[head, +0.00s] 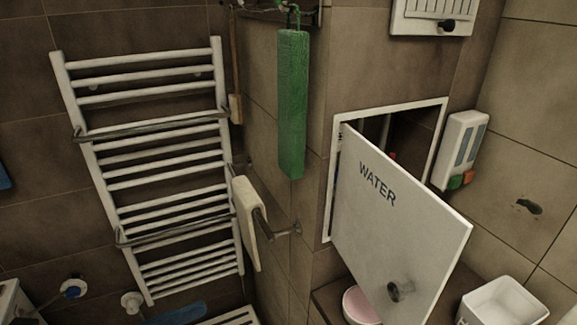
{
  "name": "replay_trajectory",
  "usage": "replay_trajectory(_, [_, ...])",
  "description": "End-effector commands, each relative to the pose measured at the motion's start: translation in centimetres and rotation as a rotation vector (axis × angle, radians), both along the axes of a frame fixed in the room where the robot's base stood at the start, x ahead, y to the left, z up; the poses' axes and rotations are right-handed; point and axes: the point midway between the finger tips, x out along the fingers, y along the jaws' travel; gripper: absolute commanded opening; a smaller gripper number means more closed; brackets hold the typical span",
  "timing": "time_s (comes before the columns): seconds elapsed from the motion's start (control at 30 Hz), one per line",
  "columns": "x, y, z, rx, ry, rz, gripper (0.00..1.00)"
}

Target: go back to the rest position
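My gripper and arm do not show in the head view. A white access door marked WATER (408,225) stands swung open from its frame (443,122) in the tiled wall. A dark round knob (400,291) is on the door's lower part. Behind the door the recess (408,135) is dark, and parts of pipes show faintly in it.
A white towel radiator (160,170) is on the left wall. A cream towel (247,222) hangs on a bar, and a long green item (292,105) hangs above. A dispenser (461,150) is at right. A white container (502,302) and pink bowl (358,304) sit below the door.

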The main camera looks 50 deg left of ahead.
Motion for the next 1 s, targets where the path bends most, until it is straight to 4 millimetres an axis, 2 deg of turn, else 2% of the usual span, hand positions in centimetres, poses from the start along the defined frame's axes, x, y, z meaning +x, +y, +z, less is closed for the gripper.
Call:
replay_trajectory(0.03, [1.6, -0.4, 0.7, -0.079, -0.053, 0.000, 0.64])
replay_trajectory(0.17, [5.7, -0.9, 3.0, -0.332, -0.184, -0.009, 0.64])
replay_trajectory(0.27, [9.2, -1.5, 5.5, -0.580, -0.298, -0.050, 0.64])
replay_trajectory(0.4, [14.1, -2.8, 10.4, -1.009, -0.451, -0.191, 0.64])
replay_trajectory(0.57, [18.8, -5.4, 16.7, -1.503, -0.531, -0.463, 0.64])
replay_trajectory(0.67, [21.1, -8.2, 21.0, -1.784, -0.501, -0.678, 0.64])
replay_trajectory(0.8, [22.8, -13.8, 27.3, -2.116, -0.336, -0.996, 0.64])
replay_trajectory(0.9, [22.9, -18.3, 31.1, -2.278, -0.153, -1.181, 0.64])
replay_trajectory(1.0, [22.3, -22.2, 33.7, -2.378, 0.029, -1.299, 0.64])
